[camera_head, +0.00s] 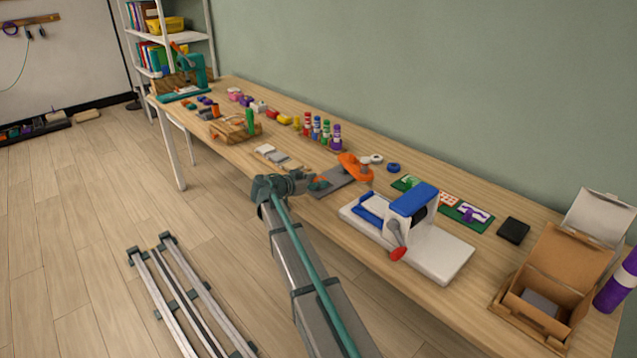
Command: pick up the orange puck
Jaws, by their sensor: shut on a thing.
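My gripper (314,184) is at the end of my arm, over the front part of the long wooden table near its middle. It is shut on the orange puck (319,181), a small orange piece showing at the fingertips. The fingers hide part of the puck, and the view is too small to tell whether it is clear of the surface below. A dark grey flat plate (334,186) lies just right of the gripper.
An orange tool (356,168) stands at the plate's far end, close to the gripper. A white press (412,215) with a blue top stands to the right. Pale and tan flat pieces (279,158) lie to the left. An open cardboard box (520,320) is at the right end.

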